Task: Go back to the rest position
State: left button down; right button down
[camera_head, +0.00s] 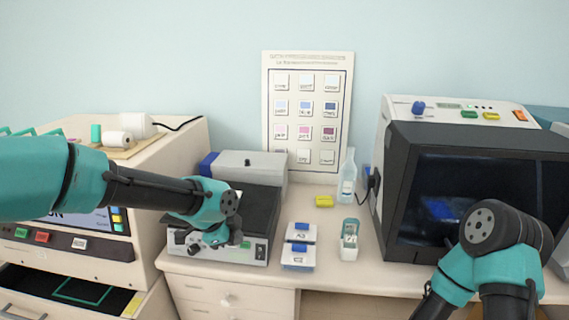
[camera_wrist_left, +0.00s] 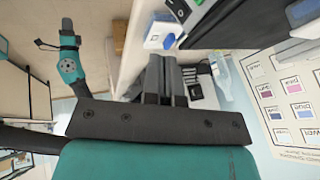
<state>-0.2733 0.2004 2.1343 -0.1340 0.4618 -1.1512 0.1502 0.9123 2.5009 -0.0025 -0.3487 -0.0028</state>
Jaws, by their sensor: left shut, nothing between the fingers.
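My left arm reaches in from the left over the grey staining device (camera_head: 250,250) on the bench. My left gripper (camera_head: 222,241) is small and partly hidden by its own wrist in the head view. In the left wrist view its dark fingers (camera_wrist_left: 168,75) lie together, shut, with nothing between them. My right arm stands at the lower right in front of the dark-fronted machine (camera_head: 400,200). Its gripper falls out of the head view. The right arm also shows in the left wrist view, with its small dark gripper (camera_wrist_left: 46,44) too small to read.
Two small blue-and-white boxes (camera_head: 298,256) and a white container with a green top (camera_head: 349,246) stand mid-bench. An open drawer (camera_head: 40,295) juts out at lower left.

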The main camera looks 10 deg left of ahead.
pick_arm(q)
jog(key=s+a+f+n+g, duration=0.15)
jog(key=f+n, duration=0.25)
jog(key=f, duration=0.7)
jog(key=s+a+f+n, duration=0.15)
jog(key=f+n, duration=0.25)
jog(key=f, duration=0.7)
jog(key=s+a+f+n+g, duration=0.1)
jog(key=s+f+n+g, duration=0.1)
jog(key=s+f+n, duration=0.8)
jog(key=s+f, duration=0.3)
jog(key=f, duration=0.4)
jog(key=shift+s+a+f+n+y, duration=0.2)
jog(key=shift+s+a+n+y, duration=0.05)
jog(key=shift+n+y, duration=0.05)
